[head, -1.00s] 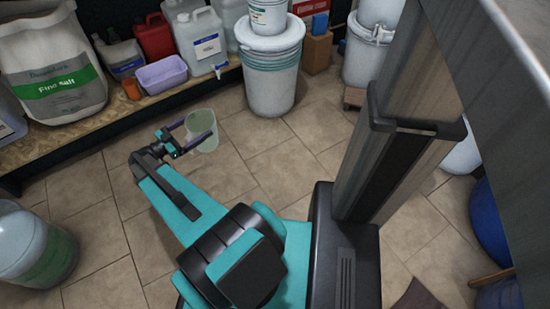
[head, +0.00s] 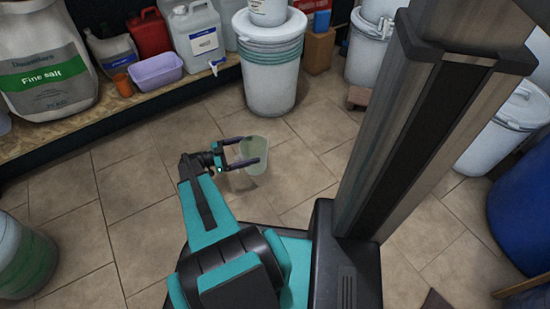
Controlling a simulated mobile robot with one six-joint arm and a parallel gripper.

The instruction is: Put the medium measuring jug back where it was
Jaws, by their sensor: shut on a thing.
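A translucent, pale greenish measuring jug (head: 255,158) is held above the tiled floor, left of the middle of the head view. My gripper (head: 251,154) is shut on it, with one dark finger on each side of its body. The jug looks roughly upright and clear of everything around it. No other measuring jug can be made out.
A low wooden shelf (head: 60,133) on the left carries a Fine salt bag (head: 45,70), an orange cup (head: 122,84), a lilac tub (head: 156,71) and a white canister (head: 200,40). A white drum (head: 270,75) stands behind the jug. Open floor lies between.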

